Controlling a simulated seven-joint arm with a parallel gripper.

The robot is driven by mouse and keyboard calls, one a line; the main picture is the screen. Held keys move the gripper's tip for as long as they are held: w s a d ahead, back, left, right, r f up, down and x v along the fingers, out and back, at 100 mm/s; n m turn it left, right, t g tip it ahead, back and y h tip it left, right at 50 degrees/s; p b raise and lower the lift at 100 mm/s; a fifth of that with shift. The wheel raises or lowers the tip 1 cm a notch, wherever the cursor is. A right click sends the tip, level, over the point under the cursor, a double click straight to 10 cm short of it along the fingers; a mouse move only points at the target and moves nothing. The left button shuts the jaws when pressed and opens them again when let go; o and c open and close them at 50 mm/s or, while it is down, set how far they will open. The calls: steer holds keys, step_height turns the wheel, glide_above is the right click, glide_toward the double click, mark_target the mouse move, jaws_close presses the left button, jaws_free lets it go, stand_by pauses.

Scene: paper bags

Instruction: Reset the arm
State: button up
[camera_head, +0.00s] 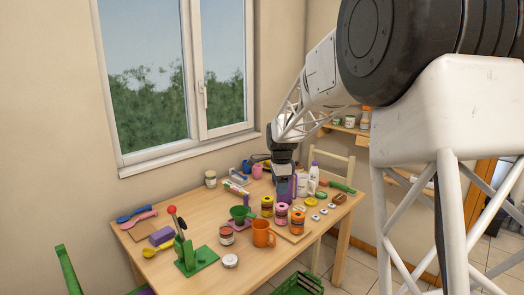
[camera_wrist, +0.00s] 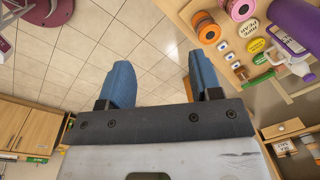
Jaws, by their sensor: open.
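My gripper (camera_wrist: 162,72) shows in the wrist view with its two blue fingers spread apart. Nothing is between them; only the tiled floor shows behind the gap. In the head view my arm reaches from the upper right towards the far side of the wooden table (camera_head: 200,264).
The table holds an orange mug (camera_head: 262,234), a green stand (camera_head: 196,258), several jars (camera_head: 281,212) and white bottles (camera_head: 313,178). A chair (camera_head: 335,165) stands behind it and a green crate (camera_head: 298,284) in front. In the wrist view, cabinets (camera_wrist: 33,127) stand at left; open floor lies between.

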steer(key=s+d+r+n, duration=0.3)
steer(key=s, duration=0.6)
steer(key=s+d+r+n, duration=0.2)
steer(key=s+d+r, duration=0.1)
steer(key=s, duration=0.6)
steer(key=s+d+r+n, duration=0.2)
steer(key=s+r+n, duration=0.1)
steer(key=s, duration=0.5)
steer(key=s+d+f+n, duration=0.1)
steer(key=s+n, duration=0.1)
steer(key=s, duration=0.6)
steer(key=s+d+f+n+t, duration=0.1)
steer(key=s+d+f+n, duration=0.1)
steer(key=s, duration=0.7)
steer(key=s+d+f+n, duration=0.1)
steer(key=s+f+n, duration=0.1)
steer(key=s, duration=0.7)
steer(key=shift+s+d+f+n+t, duration=0.2)
steer(key=shift+s+n+t, duration=0.1)
steer(key=shift+n, duration=0.6)
